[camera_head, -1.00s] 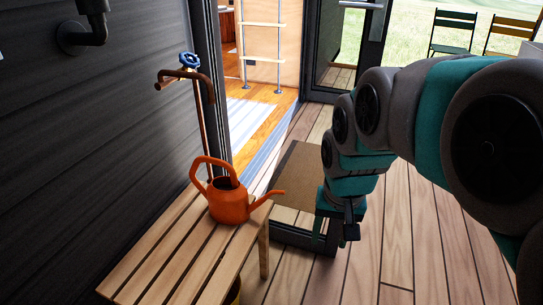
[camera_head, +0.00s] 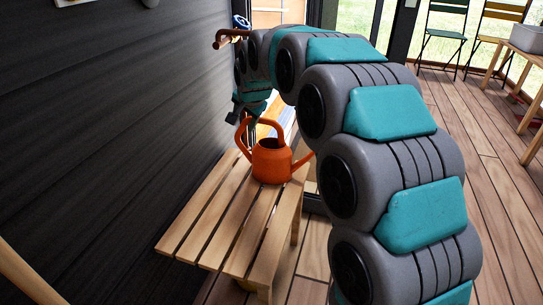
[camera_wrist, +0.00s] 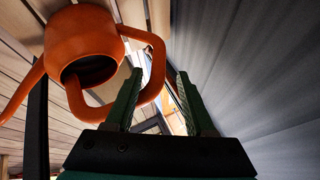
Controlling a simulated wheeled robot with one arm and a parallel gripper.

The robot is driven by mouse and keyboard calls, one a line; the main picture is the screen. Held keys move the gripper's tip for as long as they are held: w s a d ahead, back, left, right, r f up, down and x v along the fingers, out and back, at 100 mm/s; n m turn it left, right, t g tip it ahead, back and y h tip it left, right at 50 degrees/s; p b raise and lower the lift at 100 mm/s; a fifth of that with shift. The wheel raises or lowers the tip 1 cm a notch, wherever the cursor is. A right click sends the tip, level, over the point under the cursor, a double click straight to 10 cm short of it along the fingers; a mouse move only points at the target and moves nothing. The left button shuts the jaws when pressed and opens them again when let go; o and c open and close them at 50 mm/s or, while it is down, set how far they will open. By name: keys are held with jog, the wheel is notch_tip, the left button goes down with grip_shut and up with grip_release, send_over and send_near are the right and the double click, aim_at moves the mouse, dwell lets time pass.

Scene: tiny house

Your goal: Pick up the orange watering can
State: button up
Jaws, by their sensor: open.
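The orange watering can (camera_head: 272,163) stands upright on the slatted wooden bench (camera_head: 212,213), its spout pointing right and its looped handle up and to the left. My gripper (camera_head: 240,116) is just behind and above the handle in the head view, partly hidden by my arm. In the wrist view, the can (camera_wrist: 82,38) fills the upper left, with its dark opening showing. My gripper (camera_wrist: 159,74) is open there. The handle's outer bend shows between the two fingers, with the left finger overlapping the loop. I cannot tell whether they touch or whether the handle is fully between them in depth.
A dark plank wall (camera_head: 110,120) runs close along the left of the bench. A copper tap pipe (camera_head: 222,37) sticks out near my arm.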

jog(key=x, duration=0.6)
jog(key=shift+s+f, duration=0.15)
jog(key=shift+f, duration=0.1)
jog(key=shift+a, duration=0.1)
grip_shut()
dwell(1.1)
